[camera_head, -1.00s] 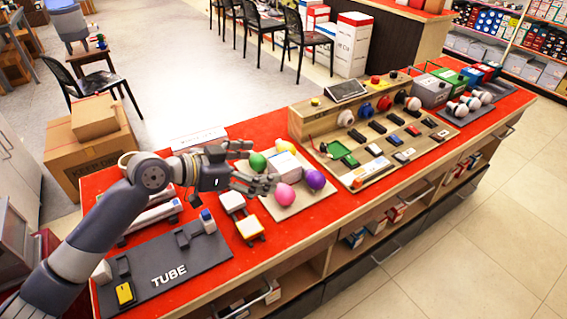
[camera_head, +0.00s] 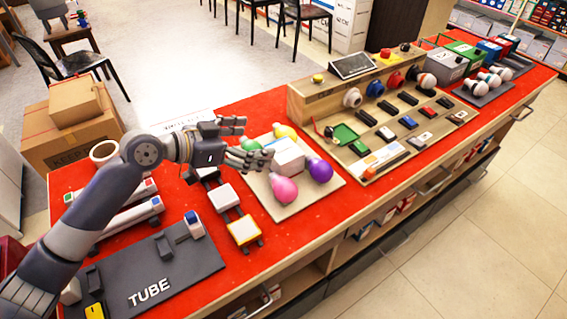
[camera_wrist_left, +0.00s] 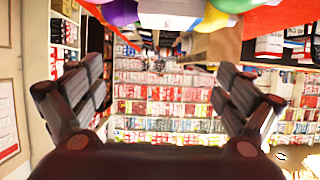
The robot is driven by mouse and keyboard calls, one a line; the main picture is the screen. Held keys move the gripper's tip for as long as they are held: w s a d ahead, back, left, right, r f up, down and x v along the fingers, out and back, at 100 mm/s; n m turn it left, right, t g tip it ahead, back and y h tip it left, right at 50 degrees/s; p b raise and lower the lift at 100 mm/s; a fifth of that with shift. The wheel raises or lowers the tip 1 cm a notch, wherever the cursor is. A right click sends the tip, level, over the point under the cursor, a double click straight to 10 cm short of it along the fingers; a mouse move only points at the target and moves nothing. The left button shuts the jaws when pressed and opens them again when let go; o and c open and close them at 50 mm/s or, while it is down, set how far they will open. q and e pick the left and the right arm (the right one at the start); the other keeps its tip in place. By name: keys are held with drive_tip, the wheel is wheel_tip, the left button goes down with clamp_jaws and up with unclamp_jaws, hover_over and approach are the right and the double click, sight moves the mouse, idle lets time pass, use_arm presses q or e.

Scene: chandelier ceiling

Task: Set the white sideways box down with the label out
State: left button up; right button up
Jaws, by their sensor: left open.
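A white box (camera_head: 287,156) sits on a beige board (camera_head: 294,208) on the red counter, among pink (camera_head: 284,190), purple (camera_head: 319,170), yellow (camera_head: 286,132) and green (camera_head: 250,145) bulb-shaped items. My left gripper (camera_head: 248,142) is open and empty, left of the white box, with its fingers pointing toward it. I cannot tell a label on the box. In the left wrist view the open fingers (camera_wrist_left: 160,85) frame distant shelves, and a white block-like shape (camera_wrist_left: 172,12) shows at the top edge between the coloured items. My right gripper is not in view.
A dark TUBE board (camera_head: 150,268) lies at the near left. Small white and yellow pieces (camera_head: 244,231) stand between it and the beige board. A wooden rack (camera_head: 375,130) with switches and a small screen stands to the right. Cardboard boxes (camera_head: 72,130) stand behind the counter.

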sight(288, 148)
use_arm(q)
drive_tip(key=w+d+f, duration=0.1)
drive_tip(key=w+d+f+b, duration=0.1)
drive_tip(key=f, duration=0.1)
drive_tip(key=w+d+f, duration=0.1)
drive_tip(key=f, duration=0.1)
drive_tip(key=shift+d+f+b, duration=0.1)
drive_tip(key=shift+d+b, duration=0.2)
drive_tip(key=shift+d, duration=0.1)
drive_tip(key=x, duration=0.4)
drive_tip(key=shift+w+f+p, duration=0.4)
drive_tip(key=shift+w+d+f, duration=0.25)
drive_tip(key=shift+d, duration=0.15)
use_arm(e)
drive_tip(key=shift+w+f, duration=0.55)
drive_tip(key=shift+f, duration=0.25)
use_arm(q)
drive_tip(key=shift+c, duration=0.5)
drive_tip(key=c, duration=1.2)
